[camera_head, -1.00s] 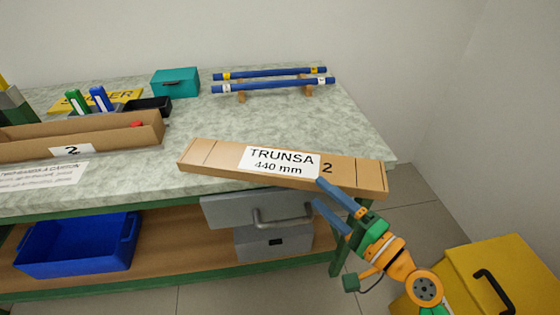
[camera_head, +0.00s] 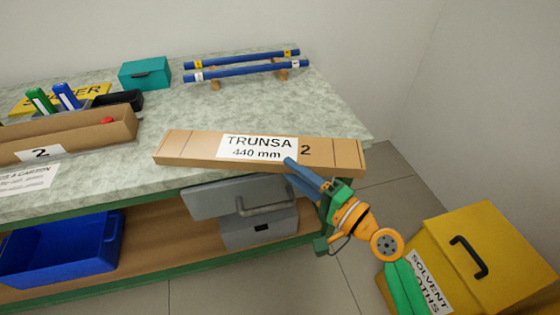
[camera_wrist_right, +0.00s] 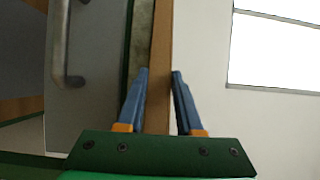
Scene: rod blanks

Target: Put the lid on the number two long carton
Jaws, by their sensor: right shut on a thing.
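The long cardboard lid (camera_head: 190,148), labelled TRUNSA 440 mm with a 2, is held level near the front edge of the bench in the head view. My right gripper (camera_head: 290,172) is shut on its near side, right of the middle. In the right wrist view, the lid's edge (camera_wrist_right: 160,70) runs between the fingers of my right gripper (camera_wrist_right: 160,78). The open number 2 long carton (camera_head: 90,135) stands on the bench at the left, cut off by the frame, with something red inside. My left gripper is not in view.
Two blue rods (camera_head: 250,70) rest on wooden supports at the back. A teal box (camera_head: 145,73), a black tray (camera_head: 119,100) and green and blue markers (camera_head: 66,96) stand behind the carton. A blue bin (camera_head: 60,250) sits on the lower shelf. A yellow solvent-cloths box (camera_head: 470,255) stands at the right.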

